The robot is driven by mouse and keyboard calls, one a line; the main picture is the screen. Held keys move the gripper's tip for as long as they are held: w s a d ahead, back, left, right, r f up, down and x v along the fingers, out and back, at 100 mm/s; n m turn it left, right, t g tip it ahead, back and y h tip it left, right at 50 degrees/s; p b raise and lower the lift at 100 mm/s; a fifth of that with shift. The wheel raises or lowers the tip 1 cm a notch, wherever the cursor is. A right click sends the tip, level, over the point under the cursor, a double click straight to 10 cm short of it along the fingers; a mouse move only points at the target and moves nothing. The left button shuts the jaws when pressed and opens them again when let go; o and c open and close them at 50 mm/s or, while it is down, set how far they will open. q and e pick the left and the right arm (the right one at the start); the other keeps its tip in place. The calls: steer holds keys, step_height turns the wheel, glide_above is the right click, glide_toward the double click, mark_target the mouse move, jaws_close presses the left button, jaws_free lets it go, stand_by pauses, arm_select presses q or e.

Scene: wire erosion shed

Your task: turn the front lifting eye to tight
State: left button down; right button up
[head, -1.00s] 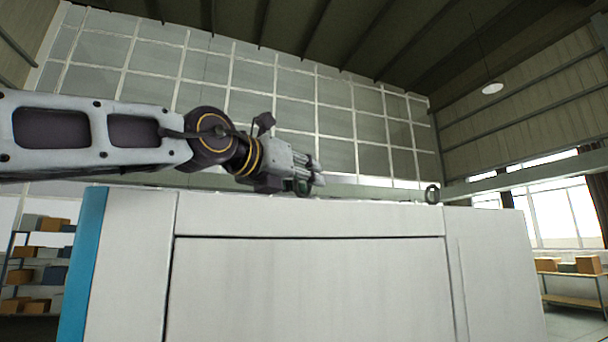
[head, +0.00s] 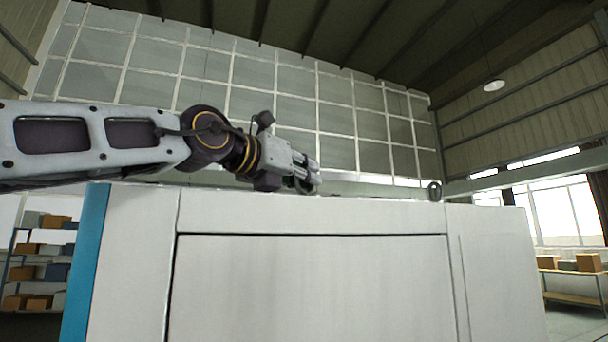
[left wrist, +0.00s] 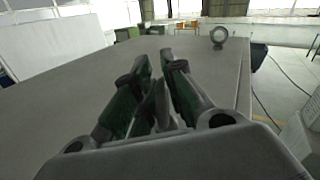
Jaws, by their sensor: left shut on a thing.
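My left gripper (head: 316,180) reaches in from the left, low over the top of the white machine cabinet (head: 310,214). In the left wrist view its two dark green-sided fingers (left wrist: 160,62) are closed around a thin grey piece, the front lifting eye (left wrist: 160,104), seen nearly edge-on. The fingers hide most of this eye in the head view. A second lifting eye (head: 434,191), a dark upright ring, stands apart at the right of the cabinet top. It also shows in the left wrist view (left wrist: 219,37). My right gripper is not in view.
The cabinet top (left wrist: 70,80) is flat and bare between the two eyes. Its edge drops to the floor on the right in the wrist view, where cables (left wrist: 268,112) lie. Shelves with boxes (head: 40,262) stand at the left, and a bench (head: 572,282) at the right.

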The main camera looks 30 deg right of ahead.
arm_select(q)
steer(key=shift+s+d+f+m+g, duration=0.15)
steer(key=shift+m+g, duration=0.35)
steer(key=shift+g, duration=0.4)
steer(key=c, duration=1.5)
jaws_free()
steer(key=shift+s, duration=0.1)
steer(key=shift+c, duration=0.2)
steer(key=shift+a, duration=0.3)
steer(key=shift+v, duration=5.8)
steer(key=shift+f, duration=0.1)
